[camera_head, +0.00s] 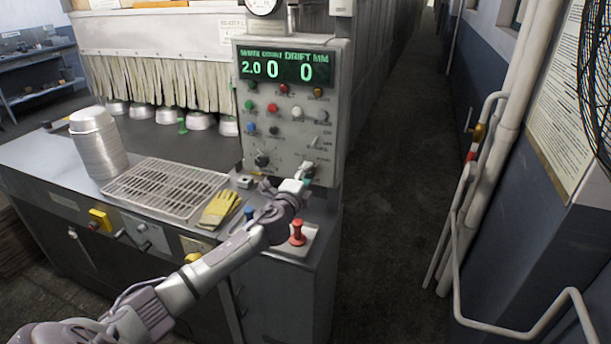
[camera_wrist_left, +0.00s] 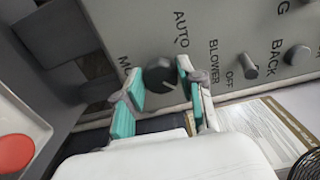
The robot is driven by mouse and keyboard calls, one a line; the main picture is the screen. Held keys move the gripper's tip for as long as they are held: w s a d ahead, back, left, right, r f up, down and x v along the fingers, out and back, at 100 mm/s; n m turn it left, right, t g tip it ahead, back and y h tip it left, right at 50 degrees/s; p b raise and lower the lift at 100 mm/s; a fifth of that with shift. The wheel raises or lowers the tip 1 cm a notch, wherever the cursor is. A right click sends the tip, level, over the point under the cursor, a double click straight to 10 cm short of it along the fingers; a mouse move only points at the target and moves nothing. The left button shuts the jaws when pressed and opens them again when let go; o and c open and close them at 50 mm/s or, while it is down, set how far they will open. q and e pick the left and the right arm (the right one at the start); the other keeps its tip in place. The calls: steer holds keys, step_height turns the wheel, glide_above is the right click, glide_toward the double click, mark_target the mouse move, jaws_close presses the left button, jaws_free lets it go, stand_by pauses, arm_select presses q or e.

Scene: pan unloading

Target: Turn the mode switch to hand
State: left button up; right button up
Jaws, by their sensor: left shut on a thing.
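The mode switch is a dark round knob (camera_wrist_left: 160,75) on the grey control panel (camera_wrist_left: 105,25) in the left wrist view. Its lettering reads AUTO beside it, with a partly covered word starting with M on the other side. Which way the knob points is hard to tell. My left gripper (camera_wrist_left: 159,78) has its two teal-padded fingers on either side of the knob and is shut on it. In the head view the same gripper (camera_head: 304,178) is at the lower right of the control panel (camera_head: 325,100) and hides the knob. My right gripper is not in view.
On the bench are a red plunger-like control (camera_head: 297,235), a yellow glove (camera_head: 218,208), a wire rack (camera_head: 165,187) and a stack of pans (camera_head: 98,145). The aisle floor (camera_head: 385,200) on the right is clear.

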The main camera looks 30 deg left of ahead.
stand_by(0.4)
arm_select(q)
steer(key=o, duration=1.1)
steer(key=shift+o, duration=0.2)
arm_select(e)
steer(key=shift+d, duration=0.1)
arm_select(q)
steer(key=v, duration=1.2)
steer(key=shift+f, duration=0.1)
